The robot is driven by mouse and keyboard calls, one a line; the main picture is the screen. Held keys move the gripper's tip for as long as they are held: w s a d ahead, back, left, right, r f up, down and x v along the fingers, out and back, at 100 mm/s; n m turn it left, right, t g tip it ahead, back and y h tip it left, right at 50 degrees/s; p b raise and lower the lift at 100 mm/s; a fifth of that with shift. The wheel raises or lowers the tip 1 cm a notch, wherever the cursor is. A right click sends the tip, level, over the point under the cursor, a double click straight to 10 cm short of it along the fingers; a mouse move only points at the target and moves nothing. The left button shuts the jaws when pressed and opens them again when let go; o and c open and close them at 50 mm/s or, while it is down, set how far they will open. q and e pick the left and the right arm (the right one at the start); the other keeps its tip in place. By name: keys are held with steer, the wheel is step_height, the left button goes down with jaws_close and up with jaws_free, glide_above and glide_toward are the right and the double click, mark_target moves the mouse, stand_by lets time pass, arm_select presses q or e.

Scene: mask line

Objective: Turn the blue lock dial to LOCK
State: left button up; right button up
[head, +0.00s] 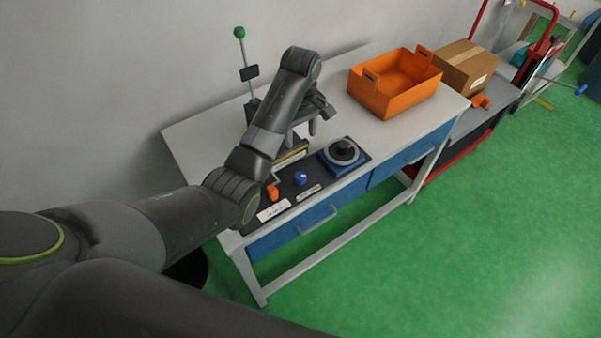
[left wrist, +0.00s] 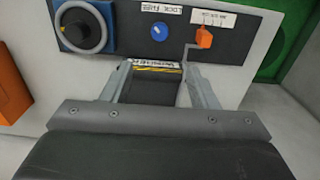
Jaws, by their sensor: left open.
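The small round blue lock dial (head: 301,178) sits on the dark panel (head: 326,178) at the near edge of the bench. In the left wrist view the blue dial (left wrist: 158,32) has a short white mark and stands beside a white label (left wrist: 160,9); I cannot tell surely which word the mark points to. My left gripper (head: 301,131) is open above the bench, behind the panel and apart from the dial. In the left wrist view its open fingers (left wrist: 159,74) straddle the view of a dark block with a yellow-black striped edge, and nothing is held. My right gripper is not in view.
An orange switch (left wrist: 204,38) and a large black dial on a blue base (head: 343,152) flank the blue dial. An orange bin (head: 396,85) and a cardboard box (head: 466,68) stand farther right. A green-topped pole (head: 240,34) rises behind my arm.

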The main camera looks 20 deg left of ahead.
arm_select(q)
steer(key=b, duration=0.3)
glide_toward(301, 176)
step_height(301, 176, down, 8)
steer(key=shift+a+r+p, duration=0.1)
steer(key=shift+r+p, duration=0.1)
steer(key=shift+p, duration=0.4)
steer(key=shift+f, duration=0.6)
steer(key=shift+c, duration=0.2)
steer(key=c, duration=0.9)
